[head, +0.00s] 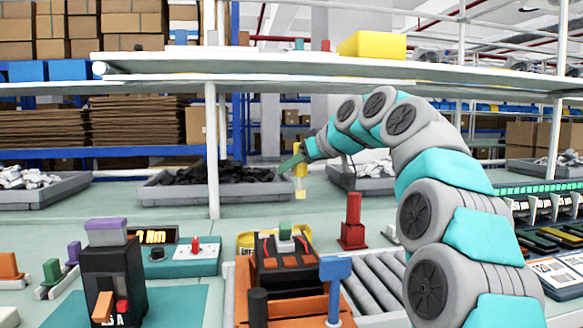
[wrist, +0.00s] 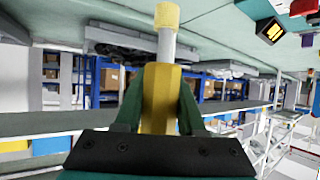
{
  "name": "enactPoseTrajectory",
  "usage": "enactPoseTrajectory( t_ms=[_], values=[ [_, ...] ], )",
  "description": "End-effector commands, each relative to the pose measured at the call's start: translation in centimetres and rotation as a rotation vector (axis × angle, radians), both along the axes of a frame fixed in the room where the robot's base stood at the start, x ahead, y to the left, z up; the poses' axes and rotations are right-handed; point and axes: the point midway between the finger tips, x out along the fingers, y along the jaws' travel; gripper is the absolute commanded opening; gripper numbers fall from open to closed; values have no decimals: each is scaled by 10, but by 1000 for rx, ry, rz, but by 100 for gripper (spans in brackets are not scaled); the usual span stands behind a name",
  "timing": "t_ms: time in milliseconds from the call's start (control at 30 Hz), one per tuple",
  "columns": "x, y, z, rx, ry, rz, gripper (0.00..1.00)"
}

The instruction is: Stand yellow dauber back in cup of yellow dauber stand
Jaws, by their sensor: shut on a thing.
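The yellow dauber (head: 301,181) is in my gripper (head: 298,163), above the bench in front of the grey trays. It hangs about upright in the head view, tip down. In the wrist view the yellow dauber (wrist: 161,95) has its yellow handle between the two green fingers of my gripper (wrist: 160,100). Its pale shaft and yellow tip stick out beyond them. I cannot make out the yellow dauber stand or its cup in either view.
A red stand (head: 352,234) with an upright red piece is right of the orange fixture (head: 285,292). A yellow round container (head: 246,240) is partly hidden behind that fixture. A roller conveyor (head: 372,288) runs beside it. A shelf (head: 270,69) spans above the bench.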

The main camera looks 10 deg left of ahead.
Motion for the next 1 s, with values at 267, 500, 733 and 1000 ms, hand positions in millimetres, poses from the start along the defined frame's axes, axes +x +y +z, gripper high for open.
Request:
enactPoseTrajectory(
  t_ms=[267, 500, 733, 1000],
  values=[
    [0, 0, -12, 0, 0, 0, 0],
    [0, 0, -33, 1, 1, 0, 0],
    [0, 0, -51, 2, -1, -1, 0],
    [0, 0, -59, 0, -1, -1, 0]
  ],
)
